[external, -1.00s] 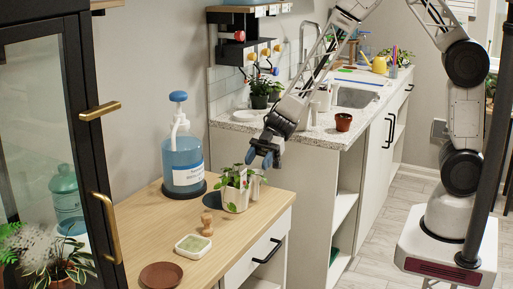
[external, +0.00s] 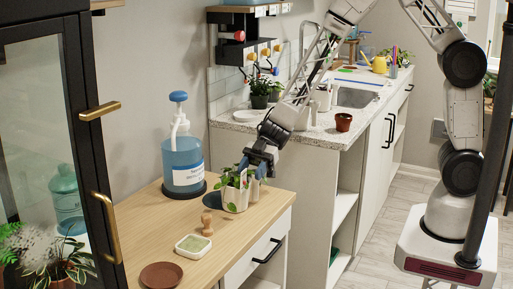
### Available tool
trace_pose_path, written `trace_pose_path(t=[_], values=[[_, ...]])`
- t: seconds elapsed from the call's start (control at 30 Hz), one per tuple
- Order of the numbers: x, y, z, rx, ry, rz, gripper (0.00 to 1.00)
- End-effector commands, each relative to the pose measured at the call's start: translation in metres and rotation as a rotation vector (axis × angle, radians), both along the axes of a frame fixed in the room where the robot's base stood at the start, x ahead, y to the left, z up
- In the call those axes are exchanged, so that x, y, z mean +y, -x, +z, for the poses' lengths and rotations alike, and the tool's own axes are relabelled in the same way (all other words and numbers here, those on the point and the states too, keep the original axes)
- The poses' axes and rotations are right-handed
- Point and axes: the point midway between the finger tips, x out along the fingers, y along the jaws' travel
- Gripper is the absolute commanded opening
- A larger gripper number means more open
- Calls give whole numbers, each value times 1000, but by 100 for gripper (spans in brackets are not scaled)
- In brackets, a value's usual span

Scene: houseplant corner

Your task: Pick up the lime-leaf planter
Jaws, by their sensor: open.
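A pale planter (external: 235,199) with green leaves (external: 231,179) stands upright on the wooden cabinet top, right of the blue bottle. I take it for the lime-leaf planter, though its leaf colour is hard to judge at this size. My gripper (external: 251,178) is open and points down at the planter's upper right side. Its fingers overlap the leaves and the rim in this view. I cannot tell whether they touch the planter. Part of the rim and some leaves are hidden behind the fingers.
A large blue pump bottle (external: 183,160) stands close on the left. A small wooden stamp-like piece (external: 207,222), a square white dish (external: 193,246) and a brown saucer (external: 161,275) lie in front on the wooden top (external: 225,242). A counter (external: 310,133) with a brown pot (external: 343,122) stands behind.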

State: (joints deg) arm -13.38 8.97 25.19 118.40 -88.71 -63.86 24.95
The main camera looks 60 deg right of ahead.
Motion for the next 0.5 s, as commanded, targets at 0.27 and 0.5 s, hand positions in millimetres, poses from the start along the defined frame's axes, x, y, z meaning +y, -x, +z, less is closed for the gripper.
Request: trace_pose_path(t=[0.27,0.5], values=[[23,-1,-9,-1,0,1,48],[26,-1,-10,0,0,0,48]])
